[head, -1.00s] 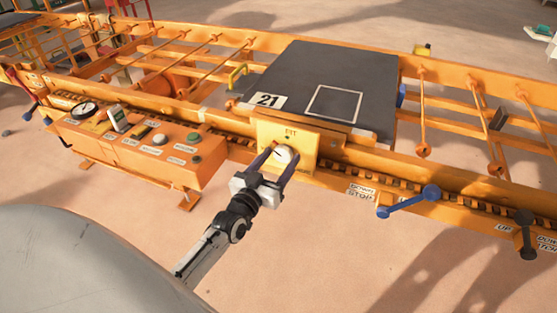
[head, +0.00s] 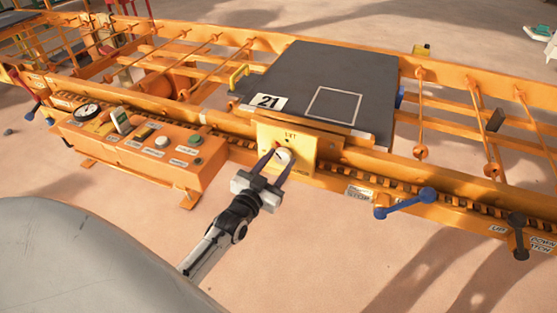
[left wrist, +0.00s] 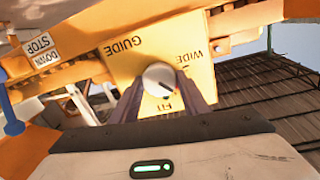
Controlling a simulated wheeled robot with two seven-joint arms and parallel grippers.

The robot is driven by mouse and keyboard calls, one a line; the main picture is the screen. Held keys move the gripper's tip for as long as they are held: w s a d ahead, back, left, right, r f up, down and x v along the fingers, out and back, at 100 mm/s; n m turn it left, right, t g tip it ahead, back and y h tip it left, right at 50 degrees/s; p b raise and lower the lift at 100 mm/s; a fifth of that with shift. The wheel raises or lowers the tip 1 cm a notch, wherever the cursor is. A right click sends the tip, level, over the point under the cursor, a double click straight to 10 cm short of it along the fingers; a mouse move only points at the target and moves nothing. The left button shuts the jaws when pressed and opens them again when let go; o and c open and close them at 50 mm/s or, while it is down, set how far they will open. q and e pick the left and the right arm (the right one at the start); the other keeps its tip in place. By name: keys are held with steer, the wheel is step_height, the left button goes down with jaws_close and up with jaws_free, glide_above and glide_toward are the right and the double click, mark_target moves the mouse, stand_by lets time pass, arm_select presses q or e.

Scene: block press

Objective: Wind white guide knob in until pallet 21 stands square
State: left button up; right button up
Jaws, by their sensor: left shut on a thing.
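The white guide knob (head: 284,156) sits on a yellow plate (head: 312,154) on the near rail. My left gripper (head: 277,158) is shut on the knob, with one finger on each side. In the left wrist view the knob (left wrist: 159,78) shows a dark mark at its lower right. The plate (left wrist: 140,50) there reads GUIDE, WIDE and FIT. Pallet 21 (head: 315,82) is a dark slab with a white outlined square, lying on the rails behind the plate. I cannot tell whether it stands exactly square. My right gripper is not in view.
A blue-handled lever (head: 405,203) and a dark lever (head: 517,235) stick out from the rail to the right. An orange control box (head: 150,145) with a gauge and buttons stands to the left. The floor in front is clear.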

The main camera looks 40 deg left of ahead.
arm_select(q)
steer(key=o, duration=1.1)
steer(key=shift+c, duration=0.2)
steer(key=shift+s, duration=0.25)
steer(key=s+d+p, duration=0.1)
steer(key=s, duration=0.8)
steer(key=shift+s+d, duration=0.25)
steer(key=shift+s, duration=0.1)
steer(key=shift+r, duration=0.1)
steer(key=s+d+f+m+g+h+p, duration=0.1)
steer(key=s+d+f+g, duration=0.3)
steer(key=s+d, duration=0.4)
steer(key=s+d+f+m+g+h+p, duration=0.1)
steer(key=s+d+f+g+h, duration=0.3)
steer(key=s+d, duration=0.5)
steer(key=shift+d+f+g+p, duration=0.4)
steer(key=shift+d+f+p, duration=0.05)
steer(key=shift+d+p, duration=0.35)
